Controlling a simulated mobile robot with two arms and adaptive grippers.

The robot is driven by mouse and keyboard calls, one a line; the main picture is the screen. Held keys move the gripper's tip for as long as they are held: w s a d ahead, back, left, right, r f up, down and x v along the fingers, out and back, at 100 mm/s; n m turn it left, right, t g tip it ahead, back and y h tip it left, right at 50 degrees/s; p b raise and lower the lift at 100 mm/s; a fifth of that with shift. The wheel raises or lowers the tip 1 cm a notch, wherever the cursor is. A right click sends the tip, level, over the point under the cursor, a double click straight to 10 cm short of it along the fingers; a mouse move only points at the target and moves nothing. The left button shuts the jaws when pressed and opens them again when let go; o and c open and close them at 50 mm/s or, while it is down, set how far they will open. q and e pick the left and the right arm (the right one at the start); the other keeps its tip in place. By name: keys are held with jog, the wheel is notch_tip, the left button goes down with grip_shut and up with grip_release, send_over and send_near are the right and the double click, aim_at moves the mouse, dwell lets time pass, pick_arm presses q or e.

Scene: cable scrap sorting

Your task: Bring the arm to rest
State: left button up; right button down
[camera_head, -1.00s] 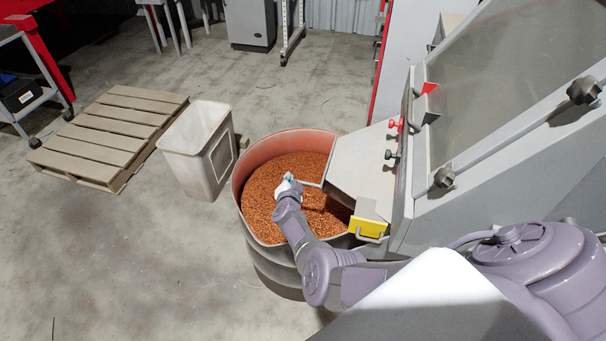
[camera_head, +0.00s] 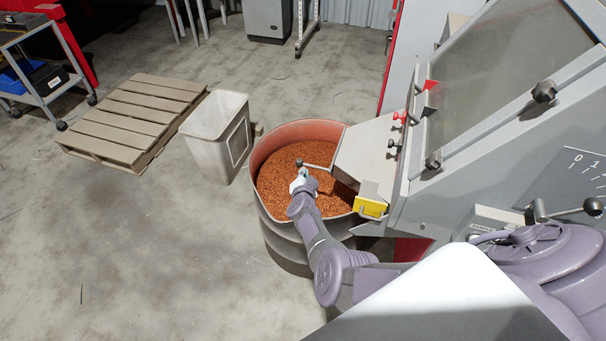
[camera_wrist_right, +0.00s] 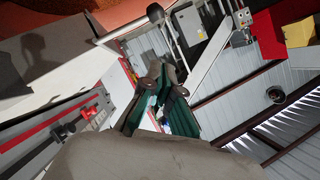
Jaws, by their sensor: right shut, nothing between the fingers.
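My right arm reaches over the drum (camera_head: 288,232) of copper-coloured granules (camera_head: 283,185). My right gripper (camera_head: 302,172) is small in the head view, just below a dark knob (camera_head: 299,162) on a grey rod that comes from the machine's chute (camera_head: 365,155). In the right wrist view the gripper (camera_wrist_right: 163,84) has its dark fingertips together and green parts behind them, with nothing held. A dark knob (camera_wrist_right: 155,12) shows beyond the fingertips there, apart from them. My left gripper is not in view.
The grey machine (camera_head: 490,130) with its sloped window stands close on the right. A yellow block (camera_head: 370,207) sits at the chute's lower edge. A pale bin (camera_head: 215,150) and wooden pallet (camera_head: 125,125) stand left of the drum.

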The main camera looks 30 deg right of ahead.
jog(key=s+a+f+n+g+y+b, duration=0.1)
jog(key=s+a+f+n+y, duration=0.2)
jog(key=s+f, duration=0.55)
jog(key=s+a+f+n+g+y+b, duration=0.1)
jog(key=s+a+f+n+g+b, duration=0.2)
jog(key=s+f, duration=0.55)
jog(key=s+a+f+n+y, duration=0.25)
jog(key=s+f+n, duration=0.25)
jog(key=s+f, duration=0.35)
pick_arm(q)
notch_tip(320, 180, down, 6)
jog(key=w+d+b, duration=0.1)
jog(key=b, duration=0.1)
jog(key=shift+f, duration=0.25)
pick_arm(e)
jog(key=s+a+f+n+g, duration=0.1)
jog(key=s+f+n+g, duration=0.1)
jog(key=s, duration=0.8)
jog(key=s+a+f+n+g, duration=0.1)
jog(key=s+f, duration=0.4)
jog(key=s, duration=0.6)
jog(key=s+a+f+n+g, duration=0.2)
jog(key=s+f+n+g, duration=0.1)
jog(key=s, duration=0.8)
jog(key=shift+f+n+g, duration=0.3)
jog(key=shift+f+g, duration=0.3)
